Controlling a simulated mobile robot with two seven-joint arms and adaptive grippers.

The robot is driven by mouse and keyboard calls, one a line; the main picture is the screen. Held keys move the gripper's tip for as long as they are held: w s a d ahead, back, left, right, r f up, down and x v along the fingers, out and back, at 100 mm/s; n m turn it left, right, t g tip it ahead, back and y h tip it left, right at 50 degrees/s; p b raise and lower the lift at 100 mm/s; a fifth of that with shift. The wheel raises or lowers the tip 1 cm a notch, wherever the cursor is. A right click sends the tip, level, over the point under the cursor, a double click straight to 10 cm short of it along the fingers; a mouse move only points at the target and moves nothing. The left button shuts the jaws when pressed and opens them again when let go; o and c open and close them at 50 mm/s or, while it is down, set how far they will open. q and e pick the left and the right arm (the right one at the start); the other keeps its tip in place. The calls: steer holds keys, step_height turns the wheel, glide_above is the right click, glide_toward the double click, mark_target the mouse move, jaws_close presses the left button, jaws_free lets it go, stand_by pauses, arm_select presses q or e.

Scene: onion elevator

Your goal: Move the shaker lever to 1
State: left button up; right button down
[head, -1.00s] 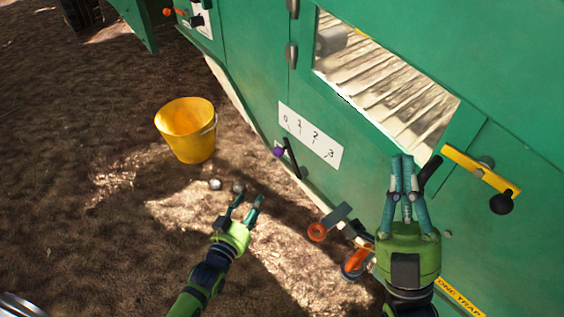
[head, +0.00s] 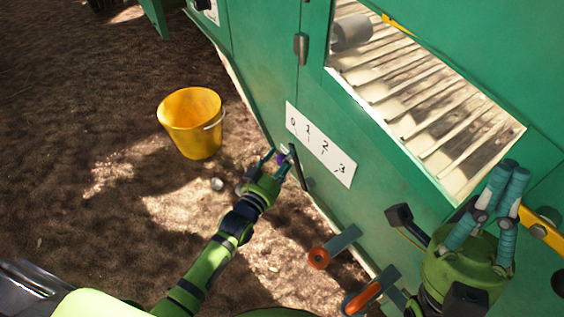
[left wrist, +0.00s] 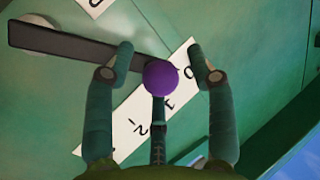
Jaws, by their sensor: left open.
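The shaker lever (head: 297,171) is a dark bar on the green machine wall, with a purple knob (left wrist: 160,77). Its upper end is just below the white scale plate (head: 323,148), near the 0 mark. The plate carries 0, 1, 2 and 3 from left to right. My left gripper (head: 277,154) is at the knob, and its fingers partly cover it in the head view. In the left wrist view its open fingers (left wrist: 160,58) stand either side of the knob, with gaps visible. My right gripper (head: 515,168) has its fingertips close together and looks empty, before the wall at right.
A yellow bucket (head: 192,139) stands on the ground at left. Orange-ended levers (head: 319,257) stick out low on the wall. A slatted window (head: 430,95) and a yellow handle (head: 541,233) are near my right gripper. The ground between bucket and wall is mostly clear.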

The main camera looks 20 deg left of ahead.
arm_select(q)
steer(key=shift+w, duration=0.2)
jaws_close()
steer(key=s+d+m, duration=0.1)
steer(key=m, duration=0.1)
steer(key=s+d+r+m+t+h, duration=0.1)
steer(key=d+m, duration=0.1)
steer(key=shift+r+t, duration=0.1)
steer(key=shift+t, duration=0.2)
jaws_free()
steer(key=shift+a, duration=0.1)
steer(key=shift+s, duration=0.15)
steer(key=v, duration=1.2)
